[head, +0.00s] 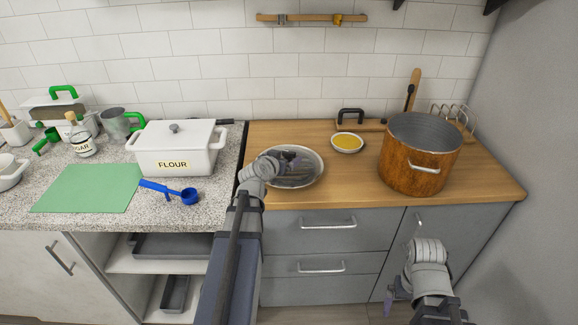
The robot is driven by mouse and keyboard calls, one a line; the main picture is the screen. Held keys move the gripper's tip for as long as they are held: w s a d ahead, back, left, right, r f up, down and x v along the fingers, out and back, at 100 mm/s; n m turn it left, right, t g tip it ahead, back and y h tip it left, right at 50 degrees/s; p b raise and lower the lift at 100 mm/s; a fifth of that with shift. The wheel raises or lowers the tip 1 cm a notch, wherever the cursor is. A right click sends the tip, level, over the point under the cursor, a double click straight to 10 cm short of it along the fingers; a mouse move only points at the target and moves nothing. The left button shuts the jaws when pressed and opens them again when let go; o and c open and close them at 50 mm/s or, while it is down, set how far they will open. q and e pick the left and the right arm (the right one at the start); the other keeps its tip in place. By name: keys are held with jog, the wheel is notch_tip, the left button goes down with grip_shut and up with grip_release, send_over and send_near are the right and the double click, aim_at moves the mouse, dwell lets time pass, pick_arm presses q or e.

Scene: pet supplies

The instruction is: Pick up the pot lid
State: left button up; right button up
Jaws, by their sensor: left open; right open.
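A round grey disc with a pale metal rim, which looks like the pot lid (312,178), lies on the wooden countertop left of the pot. My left gripper (290,158) is open over the disc. My gripper and wrist hide part of its middle, and I cannot tell whether the fingers touch it or straddle a knob. A large copper-brown pot (415,165) with a grey inside stands uncovered on the right of the wooden top. My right gripper (389,304) is open and empty, low in front of the grey cabinet.
A small bowl of yellow contents (347,143) sits between disc and pot. A black handle (350,115) stands behind it. A wire rack (455,115) is behind the pot. A white flour box (176,150), blue scoop (185,195) and green mat (88,188) are left.

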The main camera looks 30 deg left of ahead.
aim_at(288, 153)
pick_arm(q)
jog(key=shift+a+r+b+x, duration=0.1)
jog(key=shift+b+x, duration=0.3)
jog(key=shift+x, duration=0.9)
jog(key=shift+a+r+b+x, duration=0.15)
jog(key=shift+b+x, duration=0.25)
jog(key=shift+x, duration=0.85)
jog(key=shift+c, duration=0.6)
grip_shut()
